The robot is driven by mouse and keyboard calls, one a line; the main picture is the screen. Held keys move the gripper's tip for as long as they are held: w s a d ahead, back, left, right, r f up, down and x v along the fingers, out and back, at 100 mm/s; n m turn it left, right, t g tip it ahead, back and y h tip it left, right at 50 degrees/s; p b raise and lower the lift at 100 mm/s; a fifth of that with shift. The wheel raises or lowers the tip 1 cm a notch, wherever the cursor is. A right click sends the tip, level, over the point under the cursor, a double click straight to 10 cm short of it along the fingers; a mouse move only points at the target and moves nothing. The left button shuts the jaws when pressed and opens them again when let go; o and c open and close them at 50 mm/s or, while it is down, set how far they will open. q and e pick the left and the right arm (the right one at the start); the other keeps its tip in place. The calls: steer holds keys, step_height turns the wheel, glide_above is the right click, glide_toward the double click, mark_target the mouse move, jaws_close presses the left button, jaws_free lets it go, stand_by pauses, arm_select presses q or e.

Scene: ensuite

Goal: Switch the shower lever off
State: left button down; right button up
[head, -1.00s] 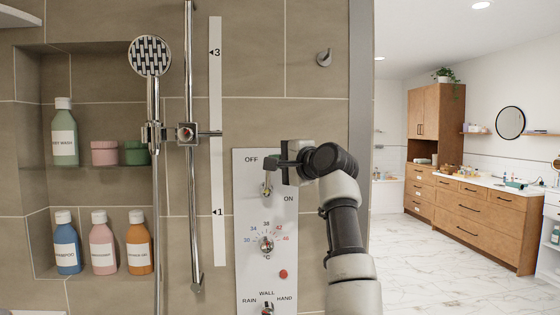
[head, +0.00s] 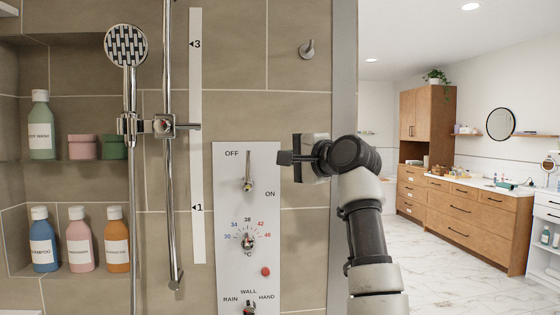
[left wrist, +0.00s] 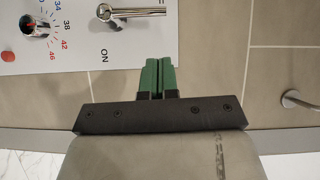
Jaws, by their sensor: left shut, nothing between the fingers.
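The shower lever (head: 248,172) is a small metal lever on a white control panel (head: 225,200). It stands upright, its upper end level with the OFF label at upper left; the ON label is at lower right. It also shows at the top of the left wrist view (left wrist: 135,12). My left gripper (head: 282,158) is to the right of the lever, apart from it, its tips near the panel's right edge. In the left wrist view its green fingers (left wrist: 158,76) are pressed together and empty. My right gripper is not in view.
Below the lever are a temperature dial (head: 248,243), a red button (head: 265,272) and another knob (head: 249,307). A shower rail (head: 168,220) and hand shower (head: 126,46) are left of the panel. A wall hook (head: 307,49) is above my gripper.

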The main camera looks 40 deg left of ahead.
arm_select(q)
steer(key=d, duration=0.5)
steer(key=shift+s+d+f+b, duration=0.15)
steer(key=shift+d+b, duration=0.15)
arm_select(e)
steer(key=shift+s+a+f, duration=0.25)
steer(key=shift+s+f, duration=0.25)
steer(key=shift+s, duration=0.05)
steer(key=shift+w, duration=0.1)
